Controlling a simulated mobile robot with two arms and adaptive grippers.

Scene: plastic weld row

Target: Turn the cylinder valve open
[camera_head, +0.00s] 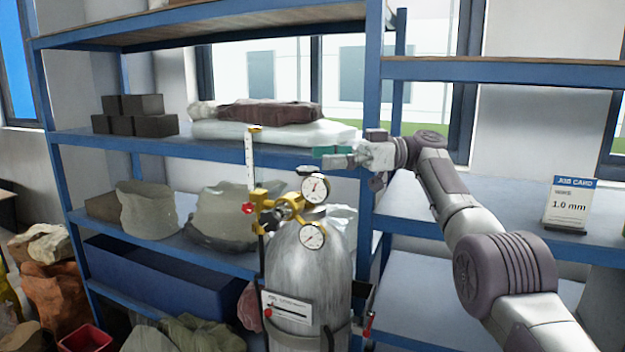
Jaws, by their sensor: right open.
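A grey gas cylinder (308,275) stands upright in front of the blue shelving. A brass valve and regulator assembly (282,208) sits on its top, with two round gauges, an upper gauge (315,188) and a lower gauge (312,236). A clear flow tube (250,160) rises at the left, with a small red knob (248,208) below it. I cannot tell which part is the cylinder valve's handle, or its position. My right gripper (328,153), with teal fingertips, is open and empty. It appears above the upper gauge, apart from the valve. My left gripper is not in view.
Blue shelving (215,148) behind the cylinder holds dark blocks (135,114), folded white bags (265,131) and sacks (148,210). A job card (569,205) stands on the right shelf. A red bin (86,340) and sacks lie at lower left.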

